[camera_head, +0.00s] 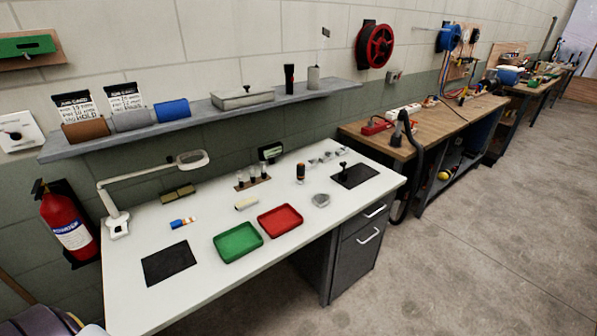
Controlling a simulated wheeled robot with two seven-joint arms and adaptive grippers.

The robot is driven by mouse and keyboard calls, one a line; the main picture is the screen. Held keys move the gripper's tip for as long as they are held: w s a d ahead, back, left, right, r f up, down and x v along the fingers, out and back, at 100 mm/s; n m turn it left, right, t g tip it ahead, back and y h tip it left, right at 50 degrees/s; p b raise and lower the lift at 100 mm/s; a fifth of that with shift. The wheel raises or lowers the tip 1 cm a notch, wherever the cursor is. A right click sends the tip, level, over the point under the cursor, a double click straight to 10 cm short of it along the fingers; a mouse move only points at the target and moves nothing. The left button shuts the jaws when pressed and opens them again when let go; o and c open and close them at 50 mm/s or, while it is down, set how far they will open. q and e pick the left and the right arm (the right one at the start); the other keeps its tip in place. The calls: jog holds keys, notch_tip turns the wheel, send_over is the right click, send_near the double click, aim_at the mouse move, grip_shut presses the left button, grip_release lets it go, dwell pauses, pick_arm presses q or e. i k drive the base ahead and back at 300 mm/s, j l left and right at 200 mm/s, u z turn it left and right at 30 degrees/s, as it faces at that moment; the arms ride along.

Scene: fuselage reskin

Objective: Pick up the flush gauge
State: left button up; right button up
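A small dark upright item (344,168) stands at the black mat (357,180) on the right end of the white bench (205,291). It may be the flush gauge, but it is too small to tell for sure. A dark device with a light face (270,152) stands at the back of the bench, against the wall. Neither of my grippers is in view.
The bench holds a green tray (238,242), a red tray (280,220), a left black mat (168,263), a magnifier lamp (117,215) and an amber-and-black bottle (300,173). A shelf (220,112) overhangs the back. Floor (470,250) right of the bench is clear.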

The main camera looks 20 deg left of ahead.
aim_at(300, 170)
jog(key=i+l+u, duration=0.2)
jog(key=i, duration=0.2)
jog(key=i+l+u, duration=0.15)
jog(key=i+l, duration=0.15)
jog(key=i, duration=0.1)
